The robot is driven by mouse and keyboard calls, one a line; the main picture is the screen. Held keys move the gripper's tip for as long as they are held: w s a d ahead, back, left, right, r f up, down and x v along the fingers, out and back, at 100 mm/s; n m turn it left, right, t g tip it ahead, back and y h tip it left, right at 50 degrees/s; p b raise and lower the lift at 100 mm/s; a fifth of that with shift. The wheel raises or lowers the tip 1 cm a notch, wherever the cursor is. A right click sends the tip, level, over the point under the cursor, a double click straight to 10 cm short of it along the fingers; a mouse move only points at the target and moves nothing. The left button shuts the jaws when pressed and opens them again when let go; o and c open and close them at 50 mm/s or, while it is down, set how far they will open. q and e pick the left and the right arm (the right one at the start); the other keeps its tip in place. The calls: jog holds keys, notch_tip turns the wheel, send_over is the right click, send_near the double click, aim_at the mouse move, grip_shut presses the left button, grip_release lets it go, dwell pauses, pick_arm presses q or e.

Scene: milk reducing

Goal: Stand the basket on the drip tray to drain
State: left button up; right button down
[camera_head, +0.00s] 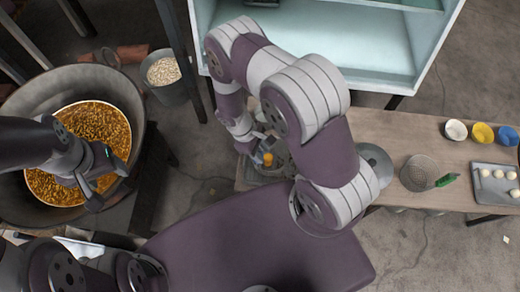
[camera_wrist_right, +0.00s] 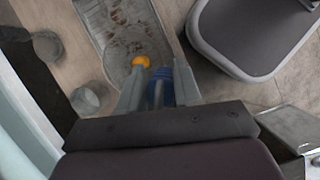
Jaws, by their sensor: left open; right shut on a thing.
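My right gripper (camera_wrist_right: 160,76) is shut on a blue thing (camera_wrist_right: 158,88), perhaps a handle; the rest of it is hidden. In the head view this gripper (camera_head: 258,140) is at the left end of the table, mostly behind my arm. A grey tray with brown stains (camera_wrist_right: 118,28) lies beneath it, perhaps the drip tray. An orange round thing (camera_wrist_right: 141,62) shows beside the fingertips. A round grey mesh basket (camera_head: 416,173) with a green grip (camera_head: 446,180) sits on the table to the right. My left gripper (camera_head: 98,182) is open over the wide pan (camera_head: 125,76).
The pan holds golden-brown bits. A bucket of pale pieces (camera_head: 164,71) stands near it. White, yellow and blue bowls (camera_head: 482,132) and a tray of white balls (camera_head: 485,206) are at the table's right. A pale blue cabinet (camera_head: 340,75) stands behind.

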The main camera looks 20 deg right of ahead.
jog(key=shift+f, duration=0.15)
jog(key=c, duration=0.7)
grip_release()
jog(key=p+v, duration=0.1)
jog(key=v, duration=1.1)
jog(key=shift+a+r, duration=0.15)
jog(key=shift+r, duration=0.2)
jog(key=shift+w, duration=0.1)
